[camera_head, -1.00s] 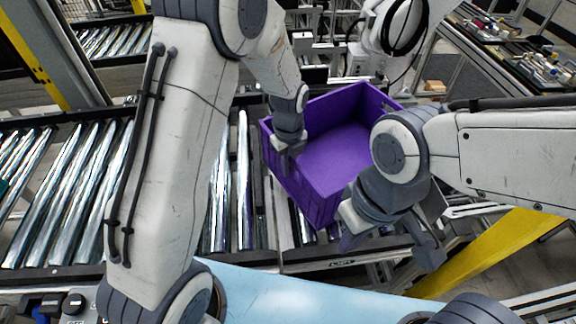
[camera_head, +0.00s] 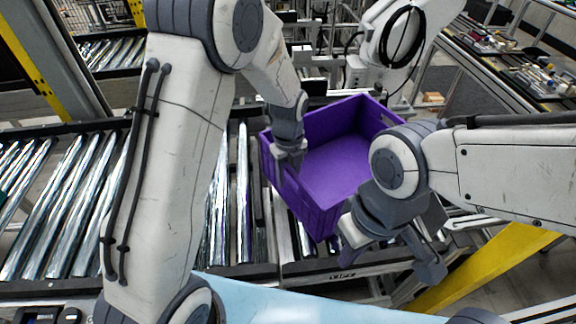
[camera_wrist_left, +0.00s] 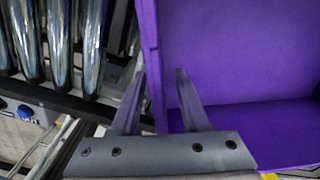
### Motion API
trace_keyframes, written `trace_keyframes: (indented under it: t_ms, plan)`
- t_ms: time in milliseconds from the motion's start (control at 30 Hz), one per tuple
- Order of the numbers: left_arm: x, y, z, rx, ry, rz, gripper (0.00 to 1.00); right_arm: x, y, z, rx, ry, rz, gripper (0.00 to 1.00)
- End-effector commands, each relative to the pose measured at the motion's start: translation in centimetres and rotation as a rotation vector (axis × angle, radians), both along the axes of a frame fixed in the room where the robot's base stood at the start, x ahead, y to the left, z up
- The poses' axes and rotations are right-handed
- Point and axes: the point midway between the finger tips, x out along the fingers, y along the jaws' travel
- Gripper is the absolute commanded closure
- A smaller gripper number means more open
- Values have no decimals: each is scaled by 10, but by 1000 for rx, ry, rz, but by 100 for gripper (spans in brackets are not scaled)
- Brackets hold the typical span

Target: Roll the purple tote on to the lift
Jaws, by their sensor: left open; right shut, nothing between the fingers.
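The purple tote (camera_head: 318,212) stands open-topped and upright in the middle of the head view, over the roller section whose front rail is labelled LIFT (camera_head: 342,275). My left gripper (camera_head: 289,158) is at the tote's left wall. In the left wrist view, its open fingers (camera_wrist_left: 158,92) point along the tote wall (camera_wrist_left: 150,40), whose edge shows between them; I cannot tell whether they touch it. The right forearm and wrist hide the tote's right part.
A roller conveyor (camera_head: 60,215) runs left of the lift, its rollers bare. A yellow beam (camera_head: 490,265) slopes at lower right. A bench with small parts (camera_head: 530,70) stands at the far right. A light blue surface (camera_head: 300,300) lies at the near edge.

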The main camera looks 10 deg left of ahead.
Motion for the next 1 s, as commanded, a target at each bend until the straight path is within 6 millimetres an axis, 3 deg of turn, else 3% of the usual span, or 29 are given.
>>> trace_keyframes:
  t_ms: [300, 500, 1000]
  plan:
    - [1, 0, 61, -2, -8, 0, 55, 0, 0, -13, 0, 0, 1, 100]
    - [1, 0, 88, -1, -5, 0, 55, 0, 0, -16, 0, 0, 1, 100]
    - [0, 0, 94, 0, -1, 0, 55, 0, 0, -16, 0, 0, 1, 100]
